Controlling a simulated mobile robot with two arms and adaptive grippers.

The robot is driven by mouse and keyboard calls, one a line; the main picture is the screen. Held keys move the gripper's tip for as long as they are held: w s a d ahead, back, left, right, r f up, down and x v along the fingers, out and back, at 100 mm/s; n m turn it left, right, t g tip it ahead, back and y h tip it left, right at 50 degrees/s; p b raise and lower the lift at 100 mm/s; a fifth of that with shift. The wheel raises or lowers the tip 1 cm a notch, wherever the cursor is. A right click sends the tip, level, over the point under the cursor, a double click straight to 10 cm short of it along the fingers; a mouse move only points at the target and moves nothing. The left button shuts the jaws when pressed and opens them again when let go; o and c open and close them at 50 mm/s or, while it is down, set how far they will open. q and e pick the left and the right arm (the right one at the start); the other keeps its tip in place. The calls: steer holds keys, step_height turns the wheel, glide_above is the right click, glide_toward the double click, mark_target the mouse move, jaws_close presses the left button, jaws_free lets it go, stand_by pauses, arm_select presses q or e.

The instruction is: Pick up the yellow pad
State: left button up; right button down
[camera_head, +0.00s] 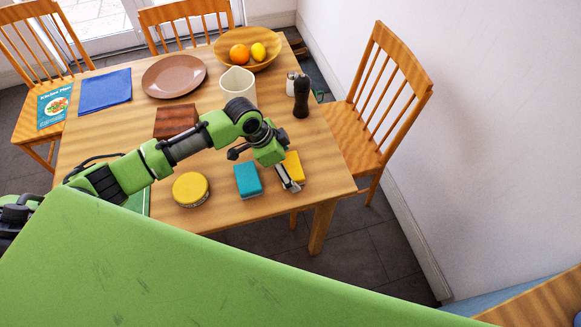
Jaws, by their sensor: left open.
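The yellow pad (295,166) lies on the wooden table (225,208) near its right front corner. My left gripper (290,184) reaches over it from the left and is open. Its fingers are at the pad's left and near side and hide part of it. I cannot tell whether they touch the pad. My right gripper is not in view.
A teal pad (248,181) lies just left of the gripper, and a round yellow tin (191,189) is further left. A black pepper mill (301,96), a white shaker (290,85) and a cream pitcher (237,86) stand behind. A chair (372,95) is at right.

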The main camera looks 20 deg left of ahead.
arm_select(q)
steer(key=shift+c, duration=0.4)
steer(key=c, duration=1.1)
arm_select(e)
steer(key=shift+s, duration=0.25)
arm_select(q)
steer(key=shift+r, duration=0.1)
steer(key=shift+r, duration=0.45)
steer(key=s+a+r+b, duration=0.1)
steer(key=s+a+r, duration=0.1)
steer(key=a+r, duration=0.2)
steer(key=s+a+r+b, duration=0.1)
steer(key=s+a+r, duration=0.1)
steer(key=a+r, duration=0.2)
steer(key=s+a+r+b, duration=0.1)
steer(key=s+a+r, duration=0.1)
steer(key=a+r, duration=0.2)
steer(key=shift+s+a, duration=0.2)
steer(key=shift+s, duration=0.15)
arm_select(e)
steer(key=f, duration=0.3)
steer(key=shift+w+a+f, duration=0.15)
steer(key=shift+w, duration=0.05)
